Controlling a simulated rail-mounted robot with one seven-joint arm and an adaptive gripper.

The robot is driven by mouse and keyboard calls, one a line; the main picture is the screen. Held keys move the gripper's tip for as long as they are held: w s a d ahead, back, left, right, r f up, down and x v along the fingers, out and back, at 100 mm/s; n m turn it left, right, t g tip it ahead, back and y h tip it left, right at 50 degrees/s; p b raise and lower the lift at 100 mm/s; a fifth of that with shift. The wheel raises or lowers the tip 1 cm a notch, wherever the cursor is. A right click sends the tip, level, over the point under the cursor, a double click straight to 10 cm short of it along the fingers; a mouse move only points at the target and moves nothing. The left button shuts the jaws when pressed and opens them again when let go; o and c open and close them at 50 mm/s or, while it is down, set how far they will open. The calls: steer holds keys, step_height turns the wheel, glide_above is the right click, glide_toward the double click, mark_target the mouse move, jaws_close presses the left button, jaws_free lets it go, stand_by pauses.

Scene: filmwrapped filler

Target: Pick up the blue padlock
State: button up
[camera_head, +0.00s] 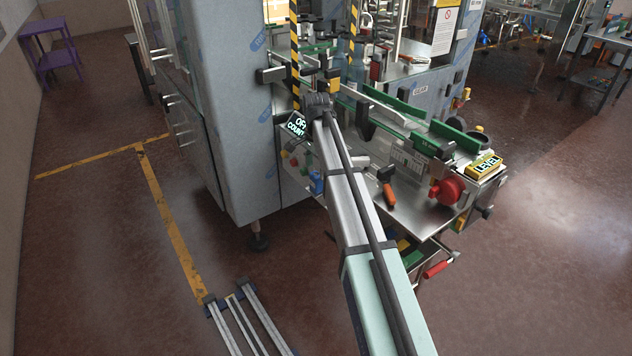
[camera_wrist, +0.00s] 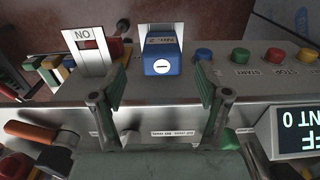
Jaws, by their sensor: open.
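The blue padlock (camera_wrist: 162,64) is in the upper middle of the wrist view, with a white round keyhole mark on its face and a dark label on top. It sits against a pale plate at the far edge of a grey metal panel. My gripper (camera_wrist: 161,92) is open, with its two green-padded fingers apart. The padlock lies between the finger lines in the picture, beyond the tips, and nothing is held. In the head view a small blue thing (camera_head: 317,186) beside my arm may be the padlock; my fingers cannot be made out there.
Blue, red and yellow buttons (camera_wrist: 241,55) line the panel to the right, near a dark display (camera_wrist: 297,130).

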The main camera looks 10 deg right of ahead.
mark_target(316, 174)
steer(key=shift+w+f+p, duration=0.1)
steer(key=shift+f+p, duration=0.8)
steer(key=shift+f, duration=1.95)
steer(key=c, duration=1.3)
